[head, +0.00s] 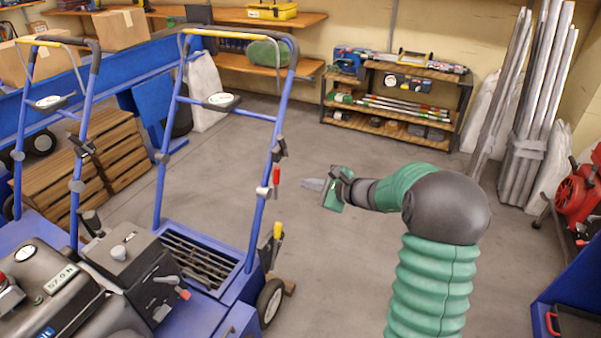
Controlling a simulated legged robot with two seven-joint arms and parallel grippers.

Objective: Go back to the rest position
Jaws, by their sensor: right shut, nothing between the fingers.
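My right gripper (313,184) is at the end of my green and grey right arm, which rises from the bottom right and bends to the left. Its fingers are shut and empty, pointing left in the open air over the grey floor. It is a short way right of the blue aerator's (215,285) handle frame, which carries a red lever (276,176) and a yellow lever (278,230). The gripper looks apart from the levers in the picture. My left gripper is not in view.
A second blue aerator handle (85,110) stands at the left. Wooden crates (55,175) are behind it. A shelf rack (400,130) with tools stands at the back wall. Metal poles (535,120) and a red machine (578,195) are at the right. The middle floor is clear.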

